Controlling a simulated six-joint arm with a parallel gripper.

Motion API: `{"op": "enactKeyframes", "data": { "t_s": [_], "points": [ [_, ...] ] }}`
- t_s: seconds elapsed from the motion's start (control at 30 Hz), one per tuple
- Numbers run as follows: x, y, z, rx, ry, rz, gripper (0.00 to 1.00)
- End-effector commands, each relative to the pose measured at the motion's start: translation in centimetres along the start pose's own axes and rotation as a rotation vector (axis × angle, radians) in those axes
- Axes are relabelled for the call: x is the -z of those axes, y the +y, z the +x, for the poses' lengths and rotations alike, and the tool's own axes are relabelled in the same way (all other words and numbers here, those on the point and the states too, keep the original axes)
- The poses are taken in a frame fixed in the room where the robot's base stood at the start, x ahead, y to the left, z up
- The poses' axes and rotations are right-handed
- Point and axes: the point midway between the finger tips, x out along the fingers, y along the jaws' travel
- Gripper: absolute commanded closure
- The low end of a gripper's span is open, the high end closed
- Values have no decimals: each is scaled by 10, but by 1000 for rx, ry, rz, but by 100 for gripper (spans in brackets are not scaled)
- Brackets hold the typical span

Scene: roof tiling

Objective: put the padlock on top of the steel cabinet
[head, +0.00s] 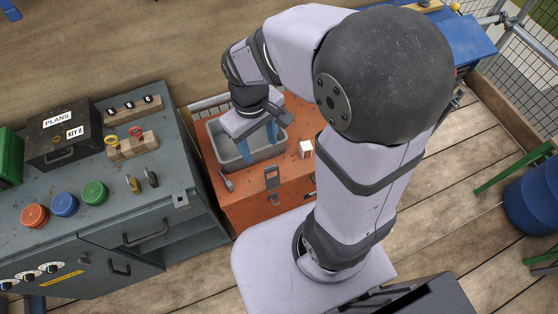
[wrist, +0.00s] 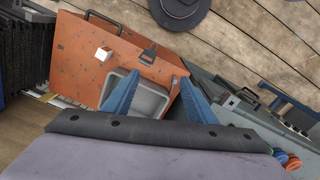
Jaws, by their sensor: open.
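The steel cabinet (head: 122,208) is grey-blue and stands at the left in the head view. Its top holds several things, with bare patches near the front right. My gripper (head: 259,146) is open over a grey tray (head: 281,149) on the orange chest (head: 250,212). In the wrist view my blue fingers (wrist: 160,82) stand apart with the tray (wrist: 150,100) beyond and between them; nothing shows held. A small grey metal item (head: 228,182) lies on the chest beside the tray, too small to identify. Part of the tray's inside is hidden by my gripper.
On the cabinet are a dark box marked PLANS (head: 62,134), a red disc (head: 35,215), a blue disc (head: 65,204) and a green disc (head: 95,192). A small white block (head: 306,149) sits on the chest, right of the tray. A blue barrel (head: 533,200) stands far right.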

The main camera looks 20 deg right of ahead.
Motion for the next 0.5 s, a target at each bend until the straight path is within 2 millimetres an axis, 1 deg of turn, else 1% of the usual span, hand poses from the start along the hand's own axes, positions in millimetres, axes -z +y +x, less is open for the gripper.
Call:
{"op": "enactKeyframes", "data": {
  "t_s": [0.03, 0.1, 0.2, 0.3, 0.5],
  "points": [
    [-17, 5, 4, 9, 6, 82, 48],
    [-34, 8, 10, 18, 14, 170, 48],
    [-51, 10, 17, 28, 19, 259, 48],
    [-60, 11, 20, 32, 23, 305, 48],
    [-63, 11, 22, 34, 23, 322, 48]
  ]
}}
